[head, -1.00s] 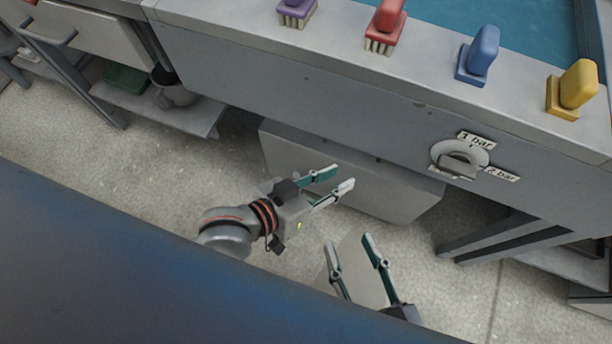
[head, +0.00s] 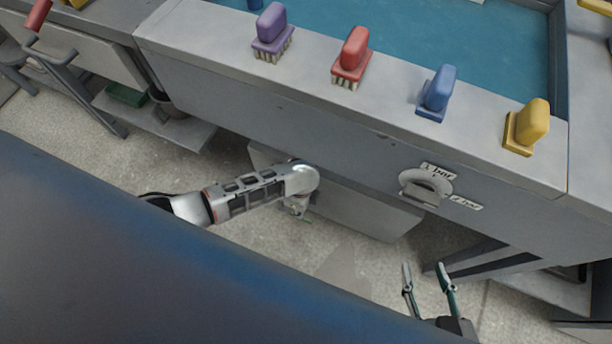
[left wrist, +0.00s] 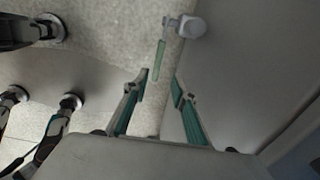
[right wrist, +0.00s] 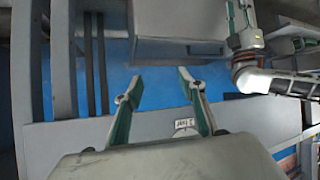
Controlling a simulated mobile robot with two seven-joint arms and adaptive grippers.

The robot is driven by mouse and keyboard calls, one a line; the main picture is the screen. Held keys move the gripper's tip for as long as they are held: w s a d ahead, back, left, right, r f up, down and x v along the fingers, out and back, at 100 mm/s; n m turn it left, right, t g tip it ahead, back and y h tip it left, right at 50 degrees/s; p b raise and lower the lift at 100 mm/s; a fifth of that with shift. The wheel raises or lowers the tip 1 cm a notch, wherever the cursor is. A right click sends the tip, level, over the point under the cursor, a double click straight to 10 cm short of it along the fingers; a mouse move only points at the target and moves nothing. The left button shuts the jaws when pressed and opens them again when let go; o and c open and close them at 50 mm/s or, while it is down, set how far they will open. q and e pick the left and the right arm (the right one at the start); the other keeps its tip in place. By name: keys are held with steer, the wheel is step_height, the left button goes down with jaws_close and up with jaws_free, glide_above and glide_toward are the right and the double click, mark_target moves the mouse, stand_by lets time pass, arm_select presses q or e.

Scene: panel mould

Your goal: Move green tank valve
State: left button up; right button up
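In the left wrist view, a slim green lever (left wrist: 159,60) sits beside a pale rounded fitting (left wrist: 187,26) near a grey wall; it looks like the green valve. My left gripper (left wrist: 159,86) is open, with the lever just beyond and between its fingertips, apparently not touching. In the head view, my left forearm reaches down by the grey tank (head: 365,208) and mostly hides the left gripper (head: 300,212). I cannot make out the valve there. My right gripper (head: 424,270) is open and empty, below the bench front; it shows open in the right wrist view (right wrist: 160,80).
A grey dial (head: 425,187) with "1 bar" and "2 bar" labels is on the bench front. A bench leg frame is at lower right.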

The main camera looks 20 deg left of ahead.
arm_select(q)
steer(key=shift+s+f, duration=0.3)
steer(key=f+b, duration=0.2)
steer(key=f, duration=0.1)
steer(key=f+b, duration=0.2)
steer(key=f, duration=0.2)
steer(key=shift+s+d+f, duration=0.1)
steer(key=shift+s+f, duration=0.1)
steer(key=shift+w, duration=0.3)
arm_select(e)
steer(key=shift+m+t+y, duration=0.5)
steer(key=shift+m, duration=0.1)
steer(key=shift+w+a+r, duration=0.3)
steer(key=shift+a+r, duration=0.25)
steer(key=shift+a, duration=0.35)
steer(key=shift+w+a+r, duration=0.3)
steer(key=shift+a+r, duration=0.25)
steer(key=shift+a, duration=0.3)
arm_select(q)
jaws_close()
